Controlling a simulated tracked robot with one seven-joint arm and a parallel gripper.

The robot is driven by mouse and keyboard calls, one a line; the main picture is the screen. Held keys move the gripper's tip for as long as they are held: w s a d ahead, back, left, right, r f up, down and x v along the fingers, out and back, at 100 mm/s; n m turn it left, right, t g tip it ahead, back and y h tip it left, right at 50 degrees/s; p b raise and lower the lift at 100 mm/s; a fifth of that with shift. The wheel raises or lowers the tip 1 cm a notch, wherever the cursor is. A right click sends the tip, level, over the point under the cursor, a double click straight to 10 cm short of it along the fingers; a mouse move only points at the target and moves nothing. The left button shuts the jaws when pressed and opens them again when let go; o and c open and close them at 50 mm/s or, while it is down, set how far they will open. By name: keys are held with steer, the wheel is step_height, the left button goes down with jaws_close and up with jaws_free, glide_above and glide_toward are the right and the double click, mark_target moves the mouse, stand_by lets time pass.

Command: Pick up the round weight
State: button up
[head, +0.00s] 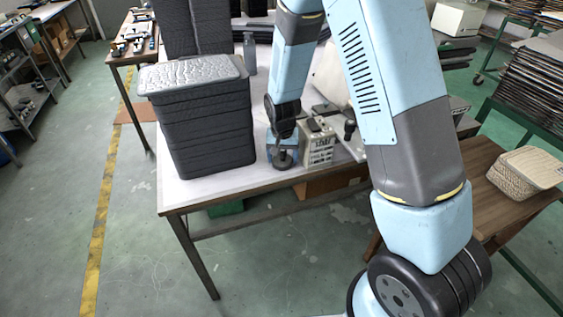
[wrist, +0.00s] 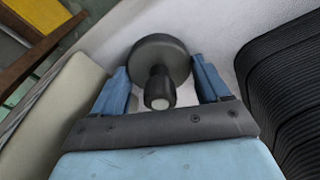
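The round weight (wrist: 147,52) is a dark disc with a short knob that has a pale end. In the wrist view it sits in the middle, the knob pointing towards the camera. In the head view the weight (head: 283,160) stands on the white-topped table, partly hidden under my gripper (head: 281,148). In the wrist view my gripper (wrist: 163,78) has its two blue fingers wide apart, one on each side of the weight. The knob is clear of both fingers. The fingertips lie close to the disc's edges; whether they touch it I cannot tell.
A stack of dark bins with a grey lid (head: 195,76) stands left of my gripper. A beige box-like device (head: 318,146) stands close on the right. The white table (head: 215,188) is bare along its front left. A woven basket (head: 527,170) sits on a wooden table at right.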

steer(key=c, duration=1)
steer(key=shift+r, duration=0.1)
steer(key=shift+c, duration=0.2)
